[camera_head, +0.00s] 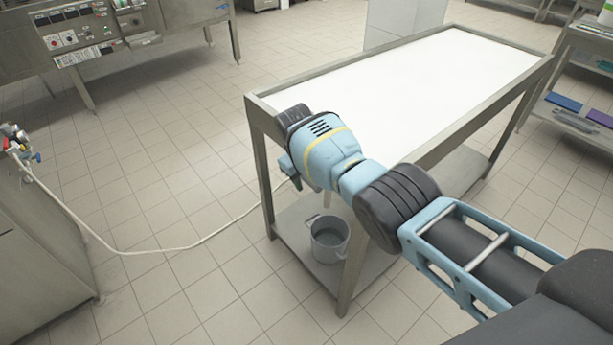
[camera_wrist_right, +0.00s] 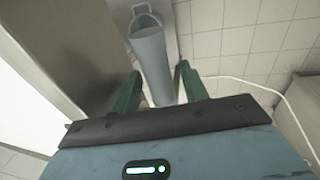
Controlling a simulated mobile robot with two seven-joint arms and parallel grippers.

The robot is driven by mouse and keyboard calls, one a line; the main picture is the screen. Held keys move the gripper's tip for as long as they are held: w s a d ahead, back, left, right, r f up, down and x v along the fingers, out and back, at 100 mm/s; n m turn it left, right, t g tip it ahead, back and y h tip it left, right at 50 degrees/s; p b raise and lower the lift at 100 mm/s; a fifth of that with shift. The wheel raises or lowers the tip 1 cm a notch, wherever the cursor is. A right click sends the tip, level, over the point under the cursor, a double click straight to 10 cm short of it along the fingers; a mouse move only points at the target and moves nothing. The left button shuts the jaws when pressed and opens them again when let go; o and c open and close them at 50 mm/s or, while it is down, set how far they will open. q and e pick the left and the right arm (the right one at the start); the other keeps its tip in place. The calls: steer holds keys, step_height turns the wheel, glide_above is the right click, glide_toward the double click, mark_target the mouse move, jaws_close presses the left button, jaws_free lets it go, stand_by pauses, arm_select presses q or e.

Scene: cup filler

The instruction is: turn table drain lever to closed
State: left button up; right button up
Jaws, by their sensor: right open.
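The steel-framed table (camera_head: 262,120) with a white top stands in the middle of the head view. My right arm reaches across its near end. My right gripper (camera_wrist_right: 160,70) is open, with green fingers either side of a grey cylindrical shape in the wrist view. In the head view the gripper (camera_head: 291,172) is low beside the table's left end, mostly hidden behind my wrist. I cannot make out the drain lever in either view. A small pale part (camera_wrist_right: 150,101) shows low between the fingers, too unclear to name. My left gripper is not in view.
A grey bucket (camera_head: 328,240) stands on the table's lower shelf (camera_head: 290,225), below my right wrist. It also shows in the wrist view (camera_wrist_right: 146,22). A white hose (camera_head: 165,250) crosses the floor from a steel cabinet (camera_head: 45,245) at left. The tiled floor between is otherwise clear.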

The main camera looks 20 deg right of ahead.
mark_target(303, 178)
steer(key=r+p, duration=0.1)
steer(key=r, duration=0.1)
steer(key=r+p, duration=0.1)
steer(key=r, duration=0.1)
steer(key=a+r+p, duration=0.1)
steer(key=r, duration=0.2)
steer(key=shift+s, duration=0.3)
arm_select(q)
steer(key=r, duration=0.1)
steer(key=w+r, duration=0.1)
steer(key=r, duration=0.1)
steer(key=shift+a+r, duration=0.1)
arm_select(e)
steer(key=shift+s+a+r, duration=0.1)
steer(key=shift+a+r, duration=0.05)
steer(key=shift+r, duration=0.15)
